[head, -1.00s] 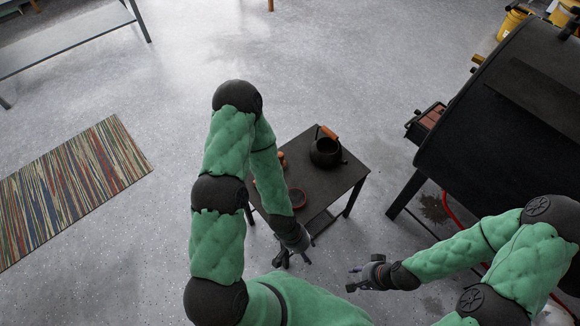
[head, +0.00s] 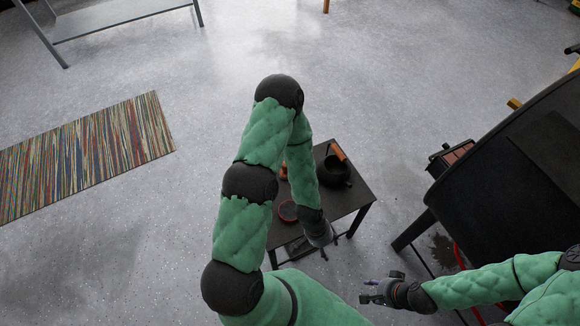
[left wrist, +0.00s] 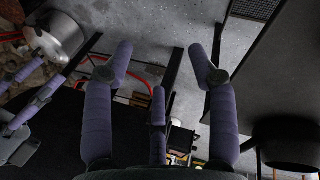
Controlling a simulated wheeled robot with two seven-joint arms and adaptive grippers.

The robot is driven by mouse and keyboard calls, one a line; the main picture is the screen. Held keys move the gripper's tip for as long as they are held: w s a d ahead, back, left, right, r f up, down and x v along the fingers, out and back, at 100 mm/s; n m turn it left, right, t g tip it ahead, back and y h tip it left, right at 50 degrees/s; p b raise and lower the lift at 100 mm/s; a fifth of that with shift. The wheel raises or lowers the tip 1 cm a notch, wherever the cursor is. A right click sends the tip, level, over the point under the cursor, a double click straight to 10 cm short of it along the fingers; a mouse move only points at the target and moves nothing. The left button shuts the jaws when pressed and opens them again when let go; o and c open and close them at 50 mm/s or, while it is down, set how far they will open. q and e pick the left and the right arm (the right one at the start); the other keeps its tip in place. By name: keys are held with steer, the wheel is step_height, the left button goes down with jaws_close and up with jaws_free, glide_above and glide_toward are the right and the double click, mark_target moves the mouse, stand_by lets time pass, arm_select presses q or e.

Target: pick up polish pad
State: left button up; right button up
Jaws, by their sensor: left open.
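In the head view a small dark table (head: 345,203) stands ahead of me. On it is a small round dark item with a reddish rim (head: 288,211), possibly the polish pad; I cannot tell for sure. My left arm covers part of the tabletop. My left gripper (head: 320,240) hangs at the table's near right edge, apart from that item. Its purple fingers (left wrist: 160,62) are spread and empty in the left wrist view, where no pad can be made out. My right gripper (head: 372,291) is in front of the table, its fingers apart and empty.
A black kettle (head: 334,171) with a wooden handle stands on the table, near small orange-brown items (head: 283,172). A large black barrel stove (head: 515,175) stands at the right, with a red hose (head: 459,258) below. A striped rug (head: 85,150) lies left. The floor between is clear.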

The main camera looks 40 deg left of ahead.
arm_select(q)
steer(key=w+a+r+m+p, duration=0.2)
steer(key=w+a+m+p, duration=0.2)
steer(key=w+a+m, duration=0.8)
steer(key=w+a+r+m+y+p, duration=0.1)
steer(key=w+a+m, duration=0.1)
steer(key=a, duration=0.4)
steer(key=w+a+r+m+y+p, duration=0.1)
steer(key=w+a+r+m, duration=0.1)
steer(key=a, duration=0.4)
steer(key=w+a+r+m+y+p, duration=0.1)
steer(key=w+a+m+y, duration=0.1)
steer(key=a, duration=0.5)
steer(key=shift+w+a+r+m, duration=0.15)
steer(key=shift+w+m, duration=0.1)
steer(key=shift+m, duration=0.3)
steer(key=shift+w+d+r+m, duration=0.1)
steer(key=shift+w+r+m, duration=0.1)
steer(key=shift+m, duration=0.35)
steer(key=shift+a+f, duration=0.3)
step_height(320, 180, down, 5)
steer(key=shift+r+b, duration=0.1)
steer(key=shift+b, duration=0.35)
steer(key=shift+s+f+b, duration=0.1)
steer(key=shift+f+b, duration=0.75)
steer(key=shift+f, duration=1.8)
